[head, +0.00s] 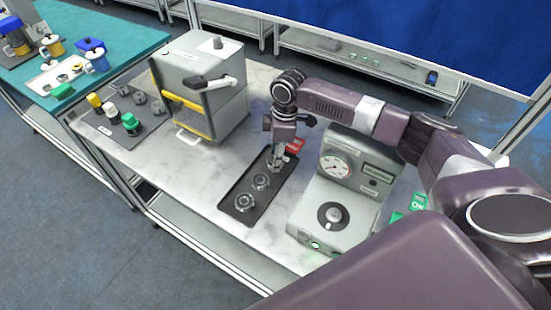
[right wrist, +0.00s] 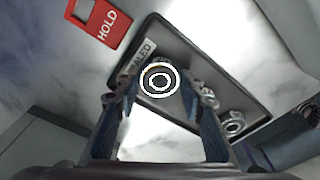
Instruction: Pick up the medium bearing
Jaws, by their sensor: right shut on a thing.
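A dark tray (head: 237,213) lies on the marble-topped bench. Two metal bearings sit in it: one near the middle (head: 262,181) and one at the near end (head: 245,202). My right gripper (head: 276,167) is at the tray's far end, fingers pointing down. In the right wrist view, a round bearing (right wrist: 160,80) sits between the fingers, and the gripper is shut on it. I cannot tell whether it is clear of the tray. The other two bearings show to its right, (right wrist: 207,97) and (right wrist: 232,122). My left gripper is not in view.
A grey dial gauge machine (head: 335,205) stands right of the tray. A grey press-like box (head: 205,85) with yellow bars stands to the left. A red HOLD card (head: 295,145) lies by the tray's far end. A green OK card (head: 418,201) lies further right.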

